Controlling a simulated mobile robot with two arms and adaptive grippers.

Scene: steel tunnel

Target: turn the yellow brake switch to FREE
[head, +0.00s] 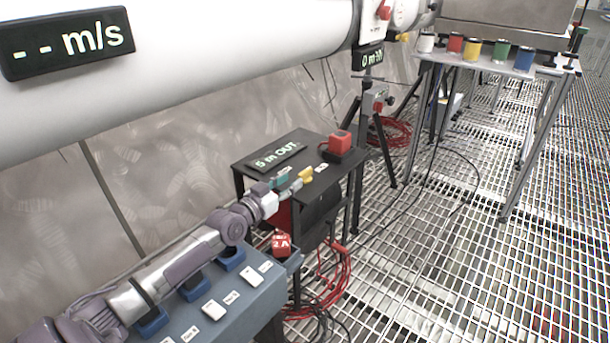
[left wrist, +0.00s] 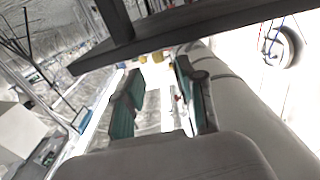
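The yellow brake switch (head: 305,174) sits on top of the small black table (head: 330,182), with a small white label (head: 321,167) just beyond it. Its setting is too small to read. My left gripper (head: 286,182) is at the table's left part, close to the left side of the switch; I cannot tell whether they touch. In the left wrist view its two teal fingers (left wrist: 158,100) stand apart with nothing visibly held between them. Small yellow patches (left wrist: 157,57) show beyond the fingertips there; I cannot tell what they are. My right gripper is out of view.
The black table also holds a "5 m OUT" display (head: 280,155) and a red button box (head: 340,143). A blue-grey panel (head: 235,300) lies under my left arm, with a red "2A" block (head: 281,244) beside it. The white pipe (head: 200,60) runs behind.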

